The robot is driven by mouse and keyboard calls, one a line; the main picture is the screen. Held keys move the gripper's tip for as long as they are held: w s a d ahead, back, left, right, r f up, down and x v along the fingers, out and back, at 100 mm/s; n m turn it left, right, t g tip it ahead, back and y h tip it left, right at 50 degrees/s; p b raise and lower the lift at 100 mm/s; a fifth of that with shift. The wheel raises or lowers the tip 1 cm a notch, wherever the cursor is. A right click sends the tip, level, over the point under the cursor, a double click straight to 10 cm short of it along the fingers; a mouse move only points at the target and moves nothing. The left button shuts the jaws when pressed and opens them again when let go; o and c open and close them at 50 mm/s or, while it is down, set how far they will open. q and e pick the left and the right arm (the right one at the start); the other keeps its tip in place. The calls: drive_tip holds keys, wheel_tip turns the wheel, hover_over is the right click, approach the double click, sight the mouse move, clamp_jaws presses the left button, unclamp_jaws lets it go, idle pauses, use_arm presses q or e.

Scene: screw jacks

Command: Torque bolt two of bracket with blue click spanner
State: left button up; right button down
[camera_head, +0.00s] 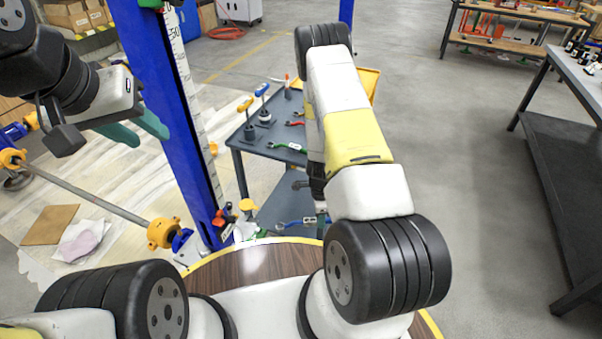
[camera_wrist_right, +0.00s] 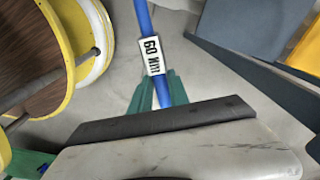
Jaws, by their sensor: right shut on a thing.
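The blue click spanner (camera_wrist_right: 145,22) is between the green fingers of my right gripper (camera_wrist_right: 156,90) in the right wrist view. In the head view a blue tool with a white label (camera_head: 309,220) shows low beside my right arm, where the gripper is mostly hidden. My left gripper (camera_head: 137,130) is at the left, with its teal fingers apart and nothing visible between them.
A dark tool cart (camera_head: 255,150) stands behind my right arm, with a green spanner (camera_head: 287,147) and blue- and yellow-handled tools on top. Small coloured parts (camera_head: 232,218) cluster at the post's foot. A grey bench (camera_head: 575,85) is at right; the floor between is clear.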

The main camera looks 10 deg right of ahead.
drive_tip(key=w+a+f+m, duration=0.3)
drive_tip(key=a+f, duration=0.4)
drive_tip(key=a, duration=0.3)
drive_tip(key=w+n, duration=0.9)
drive_tip(key=w, duration=0.3)
drive_tip(key=shift+d+n, duration=0.3)
drive_tip(key=shift+d, duration=0.05)
drive_tip(key=shift+f, duration=0.85)
drive_tip(key=shift+d, duration=0.1)
idle(0.3)
